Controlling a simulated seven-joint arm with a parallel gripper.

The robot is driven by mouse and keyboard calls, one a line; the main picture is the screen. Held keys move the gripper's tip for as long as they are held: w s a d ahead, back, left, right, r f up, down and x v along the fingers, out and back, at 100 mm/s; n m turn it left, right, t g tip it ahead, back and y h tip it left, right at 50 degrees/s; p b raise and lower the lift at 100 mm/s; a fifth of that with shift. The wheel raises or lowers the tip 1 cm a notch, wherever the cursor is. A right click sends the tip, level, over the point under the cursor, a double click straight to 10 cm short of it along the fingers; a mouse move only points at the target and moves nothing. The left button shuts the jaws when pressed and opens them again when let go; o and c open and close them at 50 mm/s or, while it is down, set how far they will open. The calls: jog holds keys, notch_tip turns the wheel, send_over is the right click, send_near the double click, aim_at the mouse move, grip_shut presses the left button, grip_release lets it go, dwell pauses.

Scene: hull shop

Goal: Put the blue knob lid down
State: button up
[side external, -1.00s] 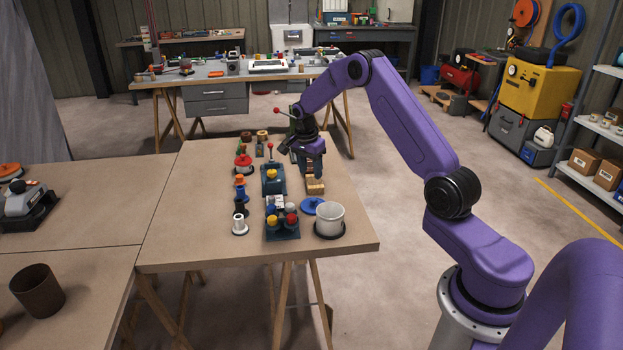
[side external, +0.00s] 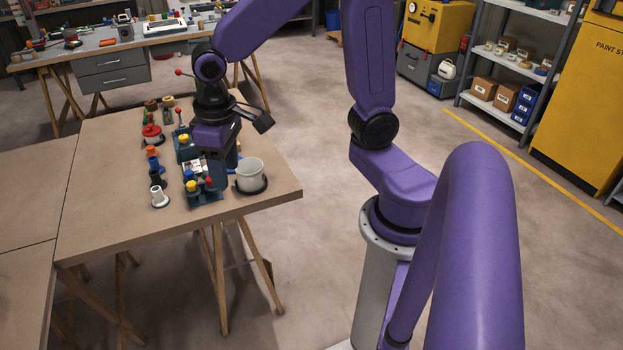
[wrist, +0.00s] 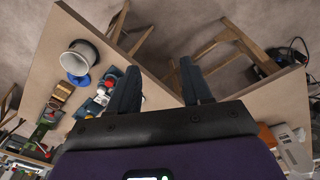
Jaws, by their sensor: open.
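The blue knob lid shows in the wrist view (wrist: 83,80), against the near side of the white pot (wrist: 76,60). In the side view only a bit of the lid (side external: 234,158) shows behind my gripper, left of the white pot (side external: 251,175). My gripper (side external: 217,180) points down over the table at the dark stand with coloured knobs, left of the pot. In the wrist view its two fingers (wrist: 158,95) are spread with nothing between them. Whether the fingertips touch anything is unclear.
A brown block (wrist: 62,92) lies near the lid. The table's front (side external: 110,235) is bare.

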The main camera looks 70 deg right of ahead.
jog(key=s+d+n, duration=0.1)
jog(key=s+n, duration=0.9)
jog(key=s, duration=0.6)
jog(key=shift+s+d+y, duration=0.25)
jog(key=shift+s+y, duration=0.05)
jog(key=shift+s, duration=0.05)
